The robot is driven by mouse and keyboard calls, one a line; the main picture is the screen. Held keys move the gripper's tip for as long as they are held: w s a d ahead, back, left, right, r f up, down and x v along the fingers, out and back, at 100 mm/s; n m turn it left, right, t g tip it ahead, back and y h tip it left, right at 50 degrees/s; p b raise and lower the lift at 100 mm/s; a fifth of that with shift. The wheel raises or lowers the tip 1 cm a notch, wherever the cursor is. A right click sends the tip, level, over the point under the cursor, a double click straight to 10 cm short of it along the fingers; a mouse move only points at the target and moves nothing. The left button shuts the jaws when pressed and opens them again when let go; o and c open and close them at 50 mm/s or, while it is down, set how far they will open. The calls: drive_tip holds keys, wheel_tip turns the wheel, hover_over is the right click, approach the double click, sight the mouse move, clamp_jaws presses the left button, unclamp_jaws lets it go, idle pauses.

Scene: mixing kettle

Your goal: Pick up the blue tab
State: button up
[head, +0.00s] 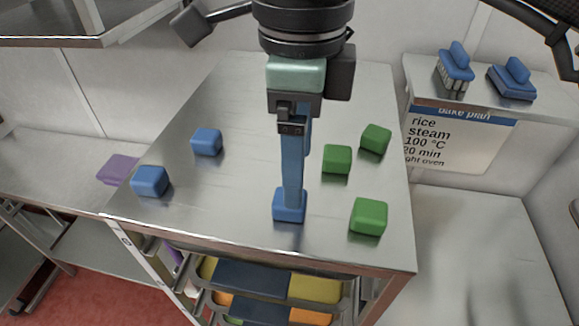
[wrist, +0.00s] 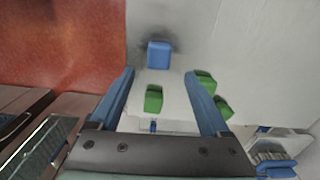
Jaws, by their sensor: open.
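Three blue tabs, small rounded blocks, sit on the steel tabletop: one at the front middle (head: 289,207), one at the front left (head: 150,182) and one farther back left (head: 207,142). My gripper (head: 292,186) points down with its blue fingers over the front middle tab, overlapping its upper edge in the head view. In the wrist view, a blue tab (wrist: 159,55) lies just beyond the open fingertips (wrist: 159,74), roughly centred between them. Nothing is held. The exact height of the fingertips above the tab cannot be told.
Three green tabs (head: 369,216) stand on the right of the tabletop (head: 250,90). A purple block (head: 118,169) lies on the left counter. A tray rack (head: 250,279) is under the front edge. A bake plan sign (head: 455,138) and blue-topped items (head: 513,80) are at the back right.

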drive_tip(key=f+b, duration=0.2)
drive_tip(key=f, duration=0.1)
drive_tip(key=a+f+b, duration=0.1)
drive_tip(key=f, duration=0.1)
drive_tip(key=shift+b, duration=0.3)
drive_tip(key=shift+s, duration=0.1)
clamp_jaws()
